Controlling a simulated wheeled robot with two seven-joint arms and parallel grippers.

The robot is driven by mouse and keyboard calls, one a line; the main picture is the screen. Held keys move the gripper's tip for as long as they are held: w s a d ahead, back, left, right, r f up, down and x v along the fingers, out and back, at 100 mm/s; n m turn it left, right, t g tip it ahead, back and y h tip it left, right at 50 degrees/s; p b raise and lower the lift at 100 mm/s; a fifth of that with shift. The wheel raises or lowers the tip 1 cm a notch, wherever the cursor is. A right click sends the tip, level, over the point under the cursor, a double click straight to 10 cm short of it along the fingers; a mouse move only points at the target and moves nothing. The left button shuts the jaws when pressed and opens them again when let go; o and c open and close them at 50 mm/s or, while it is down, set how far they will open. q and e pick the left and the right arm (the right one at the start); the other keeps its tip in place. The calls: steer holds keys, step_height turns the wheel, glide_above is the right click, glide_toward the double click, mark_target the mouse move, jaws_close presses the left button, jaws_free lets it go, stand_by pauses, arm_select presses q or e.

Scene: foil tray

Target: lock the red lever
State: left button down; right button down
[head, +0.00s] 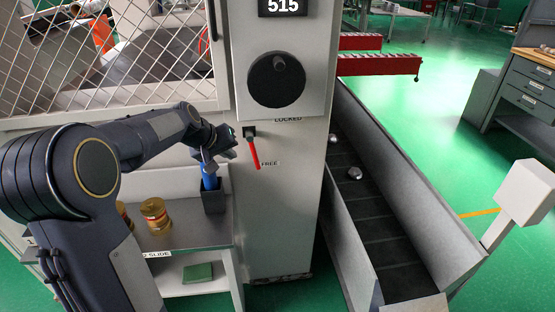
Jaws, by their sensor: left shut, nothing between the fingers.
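The red lever (254,153) is on the pale machine front, hanging from a dark pivot block (249,132). It points down and slightly right, its lower end beside the FREE label (270,163). The LOCKED label (288,119) is above and to the right of the pivot. My left gripper (231,150) is shut and empty, just left of the lever in the picture. I cannot tell the exact gap in depth, but no grip on the lever shows. My right gripper is out of view.
A blue-handled item (209,176) stands in a dark holder (213,197) below my left gripper. Gold-coloured cans (155,215) stand on the shelf. A black round knob (276,79) is above the lever. A conveyor chute (375,215) runs along the right; a wire mesh guard (130,60) is upper left.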

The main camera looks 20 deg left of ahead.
mark_target(254, 151)
arm_select(q)
steer(key=shift+w+f, duration=0.1)
steer(key=shift+w, duration=0.4)
steer(key=b+x, duration=0.1)
steer(key=x, duration=0.9)
steer(key=shift+f, duration=0.1)
steer(key=shift+d+b, duration=0.15)
steer(key=shift+b, duration=0.55)
